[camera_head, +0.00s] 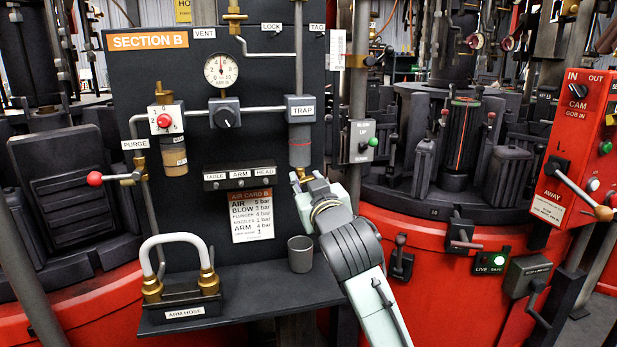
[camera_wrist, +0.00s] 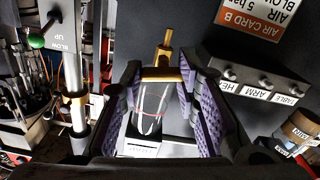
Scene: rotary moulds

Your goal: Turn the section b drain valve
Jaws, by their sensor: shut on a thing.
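The section b drain valve is a small brass fitting (camera_head: 296,177) below the grey TRAP unit (camera_head: 301,110) on the section b panel. My gripper (camera_head: 302,180) reaches up to it from the lower right and partly hides it. In the wrist view, which is upside down, the purple-padded fingers (camera_wrist: 160,88) stand on both sides of the brass valve (camera_wrist: 161,74), shut on it. Its brass stem (camera_wrist: 167,42) sticks out past the fingertips. The clear trap bowl (camera_wrist: 150,108) with a red line shows between the fingers. The valve's turn angle is hard to tell.
A dark cup (camera_head: 300,254) stands on the shelf (camera_head: 240,306) below the valve, left of my arm. A looped hose (camera_head: 170,240) stands at the shelf's left. A vertical pipe with a green-knobbed BLOW switch (camera_head: 361,142) is close at the right.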

